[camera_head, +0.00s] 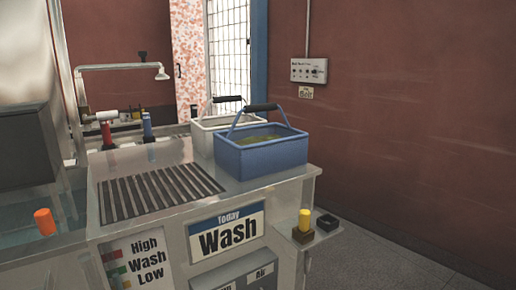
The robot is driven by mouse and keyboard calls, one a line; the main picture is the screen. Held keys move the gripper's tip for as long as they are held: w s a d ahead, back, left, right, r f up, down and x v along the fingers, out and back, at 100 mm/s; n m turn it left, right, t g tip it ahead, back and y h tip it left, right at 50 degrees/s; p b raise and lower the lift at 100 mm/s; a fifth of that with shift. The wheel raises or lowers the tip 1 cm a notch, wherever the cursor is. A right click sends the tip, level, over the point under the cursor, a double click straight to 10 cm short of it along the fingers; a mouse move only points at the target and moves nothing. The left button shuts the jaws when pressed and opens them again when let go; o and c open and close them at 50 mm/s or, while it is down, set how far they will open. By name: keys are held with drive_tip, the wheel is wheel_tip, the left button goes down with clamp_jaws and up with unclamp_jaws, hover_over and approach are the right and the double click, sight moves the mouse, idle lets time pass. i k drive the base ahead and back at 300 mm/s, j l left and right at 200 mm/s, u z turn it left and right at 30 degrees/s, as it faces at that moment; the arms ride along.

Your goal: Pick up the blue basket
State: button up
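The blue basket (262,159) stands upright on the right end of the metal counter, close to its right edge. Its black handle grip (260,107) is raised above the opening on blue side arms. Something yellowish shows inside the basket, but I cannot tell what it is. My gripper is not in view.
A white basket (202,138) with a raised dark handle stands just behind the blue one. The metal counter (165,157) has a dark slotted grate at left. A tap stands behind it. Floor at right is clear.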

sight(250, 153)
drive_tip(key=i+l+u, duration=0.25)
drive_tip(key=l, duration=0.45)
drive_tip(key=i+l+u, duration=0.25)
drive_tip(key=l, duration=0.5)
drive_tip(key=l+u, duration=0.25)
drive_tip(key=l, duration=0.55)
drive_tip(key=i+l+u, duration=0.1)
drive_tip(key=l+u, duration=0.15)
drive_tip(key=l, duration=0.55)
